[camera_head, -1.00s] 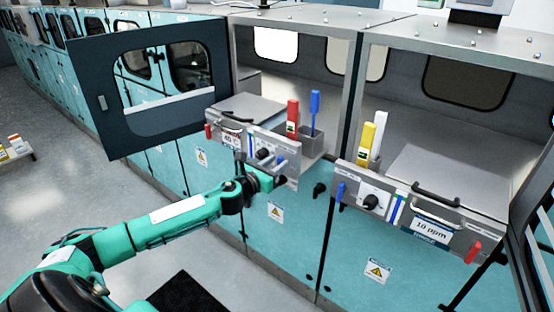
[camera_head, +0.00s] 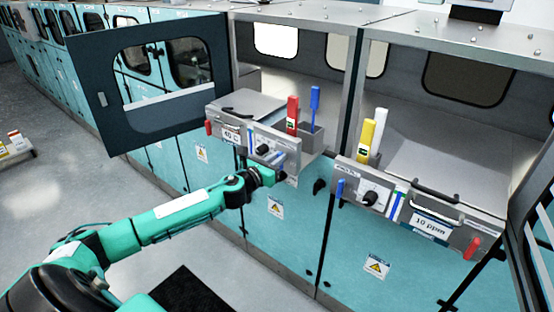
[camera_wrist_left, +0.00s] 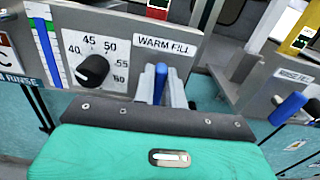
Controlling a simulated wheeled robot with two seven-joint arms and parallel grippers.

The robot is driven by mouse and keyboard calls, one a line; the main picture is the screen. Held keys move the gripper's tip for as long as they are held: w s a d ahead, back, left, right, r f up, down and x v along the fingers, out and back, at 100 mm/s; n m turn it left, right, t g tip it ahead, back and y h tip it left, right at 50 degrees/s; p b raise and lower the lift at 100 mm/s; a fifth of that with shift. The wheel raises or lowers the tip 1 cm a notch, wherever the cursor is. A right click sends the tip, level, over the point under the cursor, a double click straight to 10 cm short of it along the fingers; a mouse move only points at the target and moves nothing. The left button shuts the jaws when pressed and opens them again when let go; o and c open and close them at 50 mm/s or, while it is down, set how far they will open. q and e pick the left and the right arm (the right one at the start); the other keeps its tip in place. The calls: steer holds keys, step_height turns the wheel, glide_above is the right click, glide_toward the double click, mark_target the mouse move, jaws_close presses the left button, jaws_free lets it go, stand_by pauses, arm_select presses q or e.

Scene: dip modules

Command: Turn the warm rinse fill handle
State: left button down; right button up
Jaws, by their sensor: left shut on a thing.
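The warm rinse fill handle (camera_wrist_left: 160,78) is a short blue lever under the WARM FILL label (camera_wrist_left: 166,45) in the left wrist view. In the head view it is at the lower right of the left station's front panel, mostly hidden by my gripper. My left gripper (camera_head: 278,174) is at this panel; its grey fingers (camera_wrist_left: 162,92) are shut on the blue handle, one on each side. My right gripper is in neither view.
A black temperature dial (camera_wrist_left: 93,70) sits left of the handle. Red (camera_head: 293,115) and blue (camera_head: 315,103) upright handles stand above the panel. The right station has another blue lever (camera_head: 340,189) and a dial (camera_head: 370,198). An open windowed door (camera_head: 115,125) stands at left.

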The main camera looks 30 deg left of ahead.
arm_select(q)
steer(key=shift+w+a+f+n+b, duration=0.1)
steer(key=shift+a+f+n+b, duration=0.2)
steer(key=shift+n, duration=2.6)
steer(key=shift+s+a+f+n+b, duration=0.1)
steer(key=shift+a+f+n+b, duration=0.2)
steer(key=shift+n, duration=2.6)
steer(key=shift+w+a+f+n+b, duration=0.15)
steer(key=shift+a+f+n, duration=0.2)
steer(key=shift+n, duration=2.85)
steer(key=c, duration=1.4)
jaws_free()
steer(key=shift+c, duration=0.2)
